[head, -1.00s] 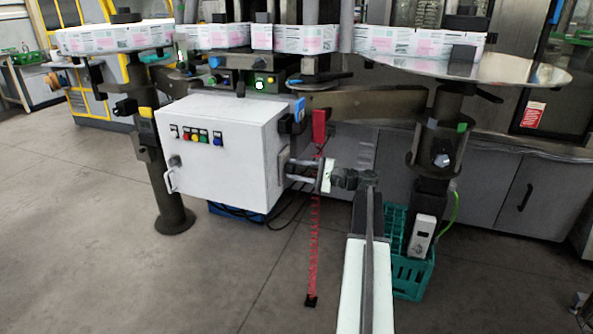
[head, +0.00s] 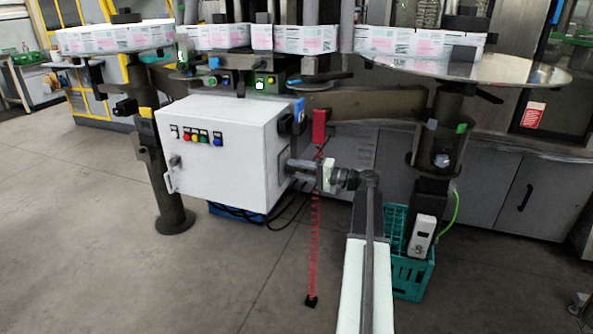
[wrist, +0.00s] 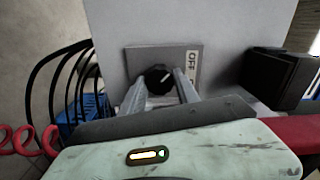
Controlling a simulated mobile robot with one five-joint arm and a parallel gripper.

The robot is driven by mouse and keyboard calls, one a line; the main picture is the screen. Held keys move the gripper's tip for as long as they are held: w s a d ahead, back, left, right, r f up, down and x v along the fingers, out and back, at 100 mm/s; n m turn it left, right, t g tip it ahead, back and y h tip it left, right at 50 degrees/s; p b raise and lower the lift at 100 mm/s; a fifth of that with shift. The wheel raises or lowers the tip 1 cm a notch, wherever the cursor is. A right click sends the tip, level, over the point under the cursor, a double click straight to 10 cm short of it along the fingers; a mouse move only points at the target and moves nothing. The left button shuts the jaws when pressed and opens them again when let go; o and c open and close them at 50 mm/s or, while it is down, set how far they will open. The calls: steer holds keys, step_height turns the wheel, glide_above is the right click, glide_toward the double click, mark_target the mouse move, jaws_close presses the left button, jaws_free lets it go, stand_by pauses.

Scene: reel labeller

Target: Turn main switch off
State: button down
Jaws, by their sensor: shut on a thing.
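The main switch is a dark round knob (wrist: 158,77) with a white pointer line, on a grey plate on the cabinet's side. In the wrist view the line slants toward the upper right. A white label (wrist: 192,66) reading OFF, turned sideways, is at the plate's right. My gripper (wrist: 160,85) has one finger on each side of the knob and is shut on it. In the head view my gripper (head: 290,166) is at the right side of the white control cabinet (head: 225,165); the knob is hidden there.
Dark cables (wrist: 72,80) and a red coiled cord (wrist: 22,138) lie left of the gripper in the wrist view. A black block (wrist: 280,75) sticks out at the right. A teal crate (head: 411,280) stands on the floor near my arm.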

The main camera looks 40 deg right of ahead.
stand_by(0.5)
steer(key=c, duration=0.9)
jaws_free()
steer(key=v, duration=0.8)
steer(key=shift+w, duration=0.1)
